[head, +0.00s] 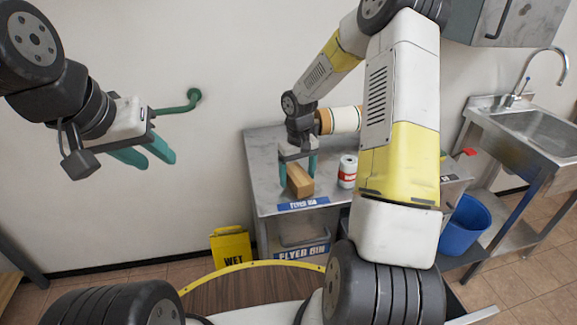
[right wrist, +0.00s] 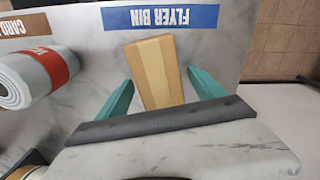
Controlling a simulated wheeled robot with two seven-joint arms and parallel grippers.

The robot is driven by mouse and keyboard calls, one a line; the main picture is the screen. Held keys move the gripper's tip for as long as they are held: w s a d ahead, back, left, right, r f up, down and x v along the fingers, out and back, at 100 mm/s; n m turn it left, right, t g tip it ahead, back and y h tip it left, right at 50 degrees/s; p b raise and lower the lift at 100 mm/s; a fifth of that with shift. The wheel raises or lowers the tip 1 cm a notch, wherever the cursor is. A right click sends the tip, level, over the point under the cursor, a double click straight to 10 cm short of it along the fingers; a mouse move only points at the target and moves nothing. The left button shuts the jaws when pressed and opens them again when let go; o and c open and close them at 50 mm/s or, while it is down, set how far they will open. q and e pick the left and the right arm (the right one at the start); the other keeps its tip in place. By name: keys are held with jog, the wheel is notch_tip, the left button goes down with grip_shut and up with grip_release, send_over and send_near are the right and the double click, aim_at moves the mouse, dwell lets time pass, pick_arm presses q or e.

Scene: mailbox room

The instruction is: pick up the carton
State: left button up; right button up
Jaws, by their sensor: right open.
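The carton (head: 300,180) is a tan block lying on the grey marbled counter near its front edge, behind the FLYER BIN label. In the right wrist view the carton (right wrist: 155,72) lies between the two teal fingers, with a gap on each side. My right gripper (head: 299,172) is open, pointing down with a finger on either side of the carton. I cannot tell whether the fingertips reach the counter. My left gripper (head: 158,160) is open and empty, raised in front of the wall at the left.
A white roll with a red band (head: 347,172) stands just right of the carton. A larger banded roll (head: 340,120) is behind, partly hidden by my right arm. A yellow wet-floor sign (head: 231,247), blue bucket (head: 463,225) and sink (head: 540,130) stand around the counter (head: 262,150).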

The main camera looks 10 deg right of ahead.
jog(key=shift+c, duration=0.2)
jog(key=c, duration=1.4)
jog(key=shift+r, duration=0.1)
